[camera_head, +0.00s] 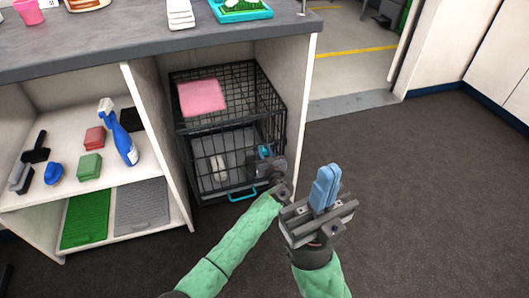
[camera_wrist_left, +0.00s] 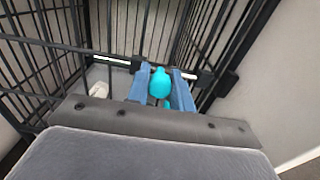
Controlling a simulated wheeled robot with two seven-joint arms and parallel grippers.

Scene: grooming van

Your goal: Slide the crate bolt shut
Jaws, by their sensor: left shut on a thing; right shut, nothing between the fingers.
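The black wire crate (camera_head: 228,100) stands in the cubby under the counter, its front facing me. In the left wrist view, the bolt's silver rod (camera_wrist_left: 113,61) runs across the crate front. Its rounded teal knob (camera_wrist_left: 160,83) sits between the two blue fingers of my left gripper (camera_wrist_left: 163,88), which is shut on it. In the head view, the left gripper (camera_head: 266,158) is at the right side of the crate front and partly hides the bolt. My right gripper (camera_head: 325,188) is shut and empty, in front of the crate to the right.
A pink cloth (camera_head: 202,97) lies on the crate top. A teal handle (camera_head: 242,193) is low on the crate front. Shelves at left hold a blue spray bottle (camera_head: 122,138), sponges and brushes. The cubby's right wall (camera_head: 298,110) is close to the crate. Floor at right is clear.

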